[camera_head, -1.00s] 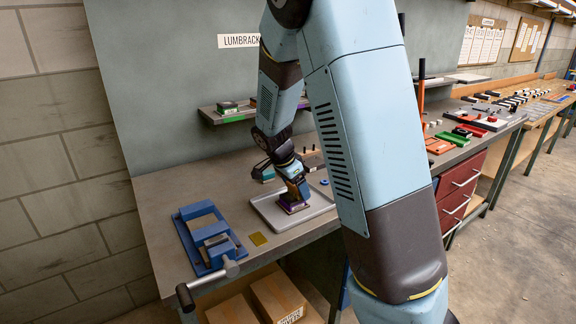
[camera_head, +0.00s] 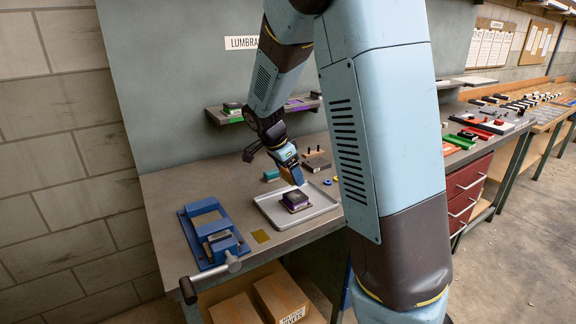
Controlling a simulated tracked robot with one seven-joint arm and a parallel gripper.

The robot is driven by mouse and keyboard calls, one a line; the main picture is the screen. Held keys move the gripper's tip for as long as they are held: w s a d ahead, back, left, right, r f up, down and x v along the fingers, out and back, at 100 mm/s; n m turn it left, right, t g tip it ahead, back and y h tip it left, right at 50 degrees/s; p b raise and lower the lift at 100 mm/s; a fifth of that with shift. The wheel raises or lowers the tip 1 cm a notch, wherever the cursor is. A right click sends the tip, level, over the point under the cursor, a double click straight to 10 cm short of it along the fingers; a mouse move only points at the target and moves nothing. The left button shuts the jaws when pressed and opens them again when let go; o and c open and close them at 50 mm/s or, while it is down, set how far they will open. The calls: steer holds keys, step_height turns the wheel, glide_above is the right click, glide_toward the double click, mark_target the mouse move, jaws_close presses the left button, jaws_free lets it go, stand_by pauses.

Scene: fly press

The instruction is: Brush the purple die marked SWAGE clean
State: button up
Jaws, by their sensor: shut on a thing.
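The purple die (camera_head: 296,203) has a dark top and sits on the grey tray (camera_head: 268,213) on the bench. Its marking is too small to read. My gripper (camera_head: 291,166) is above and slightly behind the die, pointing down. It is shut on a small tan and blue thing (camera_head: 289,175), which looks like the brush; its bristles are not clear at this size. The brush appears just above the die, and I cannot tell whether a gap separates them.
A block with pegs (camera_head: 316,162) and a teal piece (camera_head: 271,175) lie behind. A shelf (camera_head: 228,118) holds other dies. My upper arm hides the bench at right.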

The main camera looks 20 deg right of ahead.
steer(key=shift+r, duration=1.2)
